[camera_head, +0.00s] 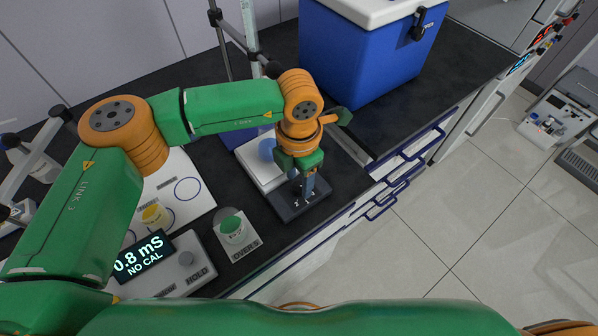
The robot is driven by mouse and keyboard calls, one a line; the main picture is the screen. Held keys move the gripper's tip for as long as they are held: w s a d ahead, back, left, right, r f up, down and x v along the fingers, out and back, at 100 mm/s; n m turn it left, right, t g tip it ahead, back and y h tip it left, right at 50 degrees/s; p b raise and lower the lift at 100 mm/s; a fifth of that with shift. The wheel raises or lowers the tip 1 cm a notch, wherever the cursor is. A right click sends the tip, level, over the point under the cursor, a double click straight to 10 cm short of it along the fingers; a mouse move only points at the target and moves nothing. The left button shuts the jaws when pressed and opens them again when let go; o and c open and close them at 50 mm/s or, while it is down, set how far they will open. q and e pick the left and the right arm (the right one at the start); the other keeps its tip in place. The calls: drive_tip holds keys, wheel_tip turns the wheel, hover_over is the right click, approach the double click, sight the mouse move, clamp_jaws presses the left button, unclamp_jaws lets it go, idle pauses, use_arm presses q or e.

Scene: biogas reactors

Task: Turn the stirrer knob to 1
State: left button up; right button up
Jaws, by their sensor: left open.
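The stirrer has a pale top plate (252,165) and a dark front panel (318,203) with small white marks, near the front edge of the dark bench. My left gripper (303,188) points down over this panel. Its fingers are open and low at the panel, where a knob would be. The knob is hidden or too small to make out between the fingers, so I cannot tell its setting or whether the fingers touch it. My right gripper is not in view.
A blue cooler box (365,50) stands behind. A meter display (143,255) reads 0.8 mS, NO CAL. A green-topped cup (232,228) stands on a pad marked OVERS, and a yellow-topped cup (155,215) is farther left. Blue drawer handles (400,180) line the bench front.

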use_arm(q)
drive_tip(key=shift+w+f, duration=0.1)
drive_tip(key=shift+f, duration=0.85)
drive_tip(key=shift+w+f, duration=0.2)
drive_tip(key=shift+s, duration=0.1)
clamp_jaws()
drive_tip(key=shift+f+m+b, duration=0.15)
drive_tip(key=shift+m+b, duration=0.35)
drive_tip(key=shift+b, duration=0.25)
drive_tip(key=m+b, duration=0.2)
drive_tip(key=b, duration=0.1)
drive_tip(key=shift+f+m+b, duration=0.1)
drive_tip(key=shift+m+b, duration=0.25)
drive_tip(key=shift+m, duration=0.05)
drive_tip(key=shift+m+b, duration=1)
drive_tip(key=shift+m, duration=0.2)
drive_tip(key=shift+r+m+b, duration=0.3)
drive_tip(key=shift+m+b, duration=0.4)
drive_tip(key=shift+m, duration=0.5)
